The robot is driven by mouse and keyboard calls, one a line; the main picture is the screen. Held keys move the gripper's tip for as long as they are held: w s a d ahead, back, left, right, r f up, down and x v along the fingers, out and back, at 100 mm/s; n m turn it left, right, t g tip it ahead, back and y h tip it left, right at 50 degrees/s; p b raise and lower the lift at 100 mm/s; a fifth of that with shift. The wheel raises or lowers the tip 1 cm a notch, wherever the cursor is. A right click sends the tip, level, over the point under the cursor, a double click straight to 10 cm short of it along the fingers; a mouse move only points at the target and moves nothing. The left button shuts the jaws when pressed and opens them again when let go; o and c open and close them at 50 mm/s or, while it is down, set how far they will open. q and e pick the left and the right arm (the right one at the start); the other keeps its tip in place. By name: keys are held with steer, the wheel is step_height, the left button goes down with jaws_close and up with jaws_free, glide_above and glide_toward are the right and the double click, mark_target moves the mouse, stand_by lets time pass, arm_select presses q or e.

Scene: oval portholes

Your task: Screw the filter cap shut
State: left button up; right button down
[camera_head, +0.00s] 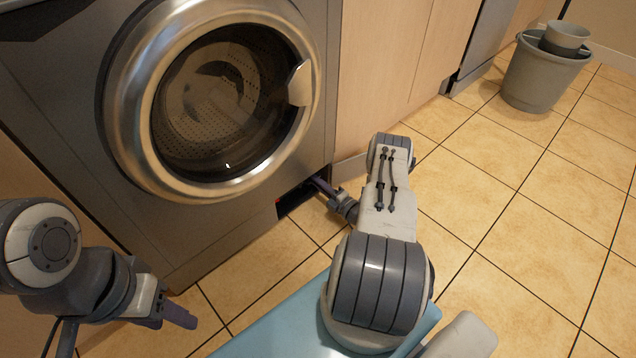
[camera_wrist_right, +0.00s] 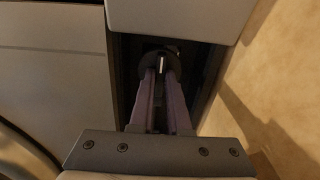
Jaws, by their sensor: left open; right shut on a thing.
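The filter cap (camera_wrist_right: 160,64) shows in the right wrist view as a dark round knob with a pale grip bar, inside a narrow dark recess. My right gripper (camera_wrist_right: 161,76) reaches into the recess and its purple fingers are shut on the cap's grip. In the head view, my right gripper (camera_head: 322,186) enters the opening at the lower right of the washing machine (camera_head: 90,140), and the cap is hidden there. My left gripper (camera_head: 178,316) is open and empty, low at the left in front of the machine.
The recess opening (camera_head: 290,200) is narrow, with walls close to my right fingers. The machine's round door (camera_head: 220,100) is closed above it. A grey bucket (camera_head: 540,78) stands at the back right. Tiled floor (camera_head: 520,220) is clear on the right.

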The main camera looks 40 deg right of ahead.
steer(key=c, duration=0.9)
jaws_free()
steer(key=s+p, duration=0.1)
steer(key=s, duration=0.2)
steer(key=s+p, duration=0.2)
steer(key=s, duration=0.1)
steer(key=s+p, duration=0.1)
steer(key=s, duration=0.2)
steer(key=shift+s+d+p, duration=0.35)
steer(key=shift+d, duration=0.05)
steer(key=shift+s, duration=0.4)
